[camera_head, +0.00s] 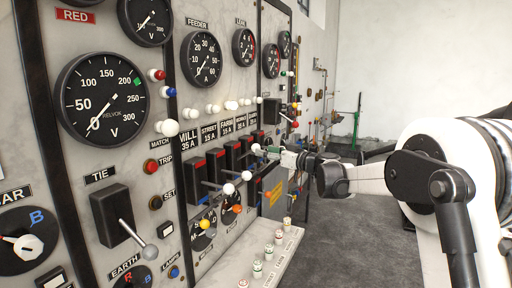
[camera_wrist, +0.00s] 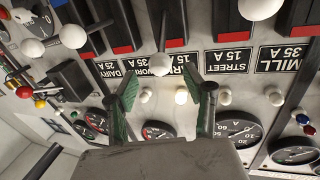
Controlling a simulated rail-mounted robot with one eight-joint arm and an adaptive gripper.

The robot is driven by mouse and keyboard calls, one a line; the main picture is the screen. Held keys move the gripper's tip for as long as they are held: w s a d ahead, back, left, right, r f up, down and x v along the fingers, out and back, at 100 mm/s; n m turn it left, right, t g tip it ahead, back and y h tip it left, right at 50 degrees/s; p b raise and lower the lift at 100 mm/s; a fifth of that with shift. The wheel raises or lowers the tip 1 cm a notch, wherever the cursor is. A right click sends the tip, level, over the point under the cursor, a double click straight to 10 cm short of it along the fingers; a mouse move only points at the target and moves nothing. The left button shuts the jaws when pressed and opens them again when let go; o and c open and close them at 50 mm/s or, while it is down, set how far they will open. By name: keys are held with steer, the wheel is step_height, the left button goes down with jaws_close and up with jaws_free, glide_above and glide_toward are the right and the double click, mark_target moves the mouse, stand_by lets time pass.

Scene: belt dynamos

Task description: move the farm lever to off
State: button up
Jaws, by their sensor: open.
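The farm lever is a thin rod with a white ball knob (camera_head: 256,147), on the third black switch box with red trim in the row. My gripper (camera_head: 277,153) is open. Its two green fingers (camera_wrist: 165,98) point at the panel on either side of the ball in that picture. I cannot tell whether they touch it. No on or off mark is legible.
Neighbouring levers with white balls (camera_head: 228,188) (camera_head: 246,175) stick out just left of my gripper, lower down. Orange (camera_head: 237,208) and yellow (camera_head: 204,224) knobs sit below. Gauges (camera_head: 201,58) and white knobs line the panel above. The floor (camera_head: 350,235) is open at right.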

mark_target(248, 153)
steer(key=p+x, duration=0.1)
steer(key=x, duration=0.4)
steer(key=shift+w+a, duration=0.2)
jaws_close()
